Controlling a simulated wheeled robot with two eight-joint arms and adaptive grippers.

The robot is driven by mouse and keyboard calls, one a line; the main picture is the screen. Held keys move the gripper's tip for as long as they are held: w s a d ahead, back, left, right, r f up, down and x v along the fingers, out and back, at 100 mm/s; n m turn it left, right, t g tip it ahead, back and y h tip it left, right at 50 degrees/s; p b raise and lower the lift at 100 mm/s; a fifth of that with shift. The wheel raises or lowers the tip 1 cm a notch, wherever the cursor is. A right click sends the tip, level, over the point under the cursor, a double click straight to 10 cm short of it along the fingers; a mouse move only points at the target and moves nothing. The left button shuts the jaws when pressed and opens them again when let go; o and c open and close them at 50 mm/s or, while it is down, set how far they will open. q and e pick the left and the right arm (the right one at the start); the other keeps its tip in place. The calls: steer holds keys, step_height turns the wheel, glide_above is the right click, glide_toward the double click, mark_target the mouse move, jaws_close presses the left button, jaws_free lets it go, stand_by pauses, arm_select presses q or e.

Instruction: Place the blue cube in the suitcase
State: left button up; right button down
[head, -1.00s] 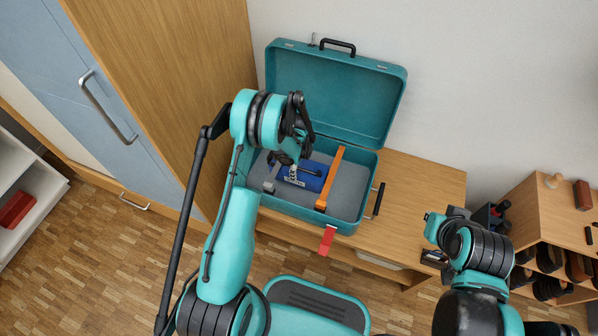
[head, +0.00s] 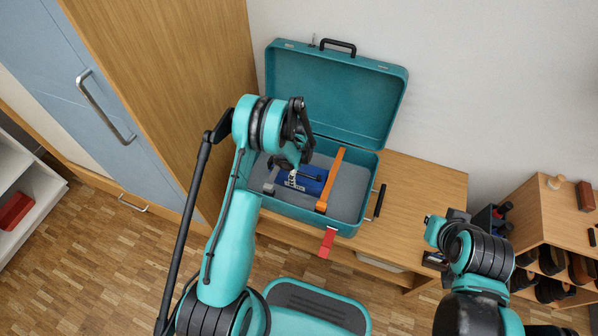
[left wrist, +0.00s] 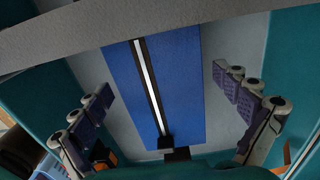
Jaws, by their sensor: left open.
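The teal suitcase (head: 283,203) stands open on a wooden bench, its lid leaning up toward the wall. In its grey interior lies a blue block-like thing (head: 312,186) with a dark bar across it; I cannot tell whether it is the blue cube. My left gripper (head: 287,180) is over the left part of the suitcase and partly hides the blue thing. In the left wrist view the same blue thing (left wrist: 185,70), with a black-and-white strip, lies between the spread, empty fingers of the left gripper (left wrist: 170,115). My right gripper (head: 440,233) is right of the suitcase, its fingers unclear.
An orange strap (head: 335,172) crosses the suitcase, and a red tag (head: 327,243) hangs at its front. A tall wooden cabinet (head: 175,80) stands close on the left. A shelf with shoes (head: 555,222) is at the right. The bench top (head: 415,190) right of the suitcase is mostly clear.

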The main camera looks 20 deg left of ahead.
arm_select(q)
step_height(320, 180, up, 25)
steer(key=s+d+n+t+p, duration=0.1)
steer(key=s+n+t+p, duration=0.1)
steer(key=s+n+p, duration=0.15)
steer(key=s+d+r+n+t, duration=0.1)
steer(key=s+r+n, duration=0.4)
steer(key=r, duration=0.4)
steer(key=s+d+r+n+t, duration=0.1)
steer(key=s+r+n+t, duration=0.1)
steer(key=s+n, duration=0.3)
steer(key=s+d+r+n+t, duration=0.1)
steer(key=s+r+n, duration=0.3)
steer(key=s, duration=0.6)
steer(key=shift+s+n+t+p, duration=0.25)
steer(key=shift+n+t+p, duration=0.2)
steer(key=shift+t, duration=0.15)
steer(key=shift+f, duration=0.1)
